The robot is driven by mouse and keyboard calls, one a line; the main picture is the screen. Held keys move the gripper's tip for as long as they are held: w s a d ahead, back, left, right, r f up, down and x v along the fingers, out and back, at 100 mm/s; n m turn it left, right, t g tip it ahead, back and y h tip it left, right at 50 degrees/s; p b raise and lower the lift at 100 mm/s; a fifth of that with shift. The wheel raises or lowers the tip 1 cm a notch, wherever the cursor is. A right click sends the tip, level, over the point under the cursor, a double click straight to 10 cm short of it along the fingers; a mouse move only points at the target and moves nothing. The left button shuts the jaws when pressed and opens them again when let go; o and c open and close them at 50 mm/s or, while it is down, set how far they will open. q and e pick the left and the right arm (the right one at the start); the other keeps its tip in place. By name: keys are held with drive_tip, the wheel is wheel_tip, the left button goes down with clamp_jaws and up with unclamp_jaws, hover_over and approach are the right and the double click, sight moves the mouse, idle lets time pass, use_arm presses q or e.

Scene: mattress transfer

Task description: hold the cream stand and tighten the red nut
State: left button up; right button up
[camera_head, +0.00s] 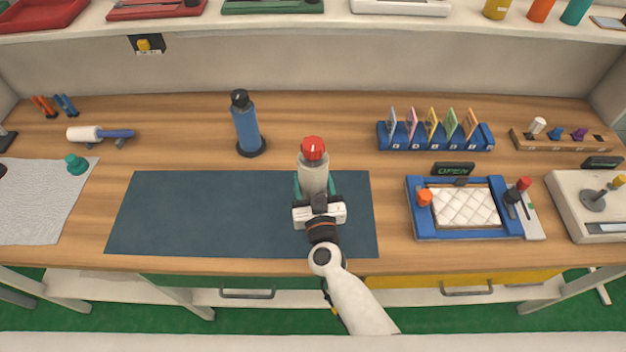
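The cream stand (314,176) is upright over the right part of the dark mat (205,215), with the red nut (313,148) on its top. My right gripper (317,187) reaches in from the lower right. Its teal fingers lie one on each side of the stand, close to its sides. I cannot tell whether they press on it. The gripper's palm hides the stand's foot, so I cannot see how it meets the mat. My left gripper is not in view.
A blue bottle (246,126) stands behind the mat, left of the stand. A blue tray (416,222) with a white quilted pad (464,206) lies to the right. A blue card rack (436,142) is at the back right. The left part of the mat is clear.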

drive_tip(key=shift+f+b, duration=2.3)
drive_tip(key=shift+f, duration=0.55)
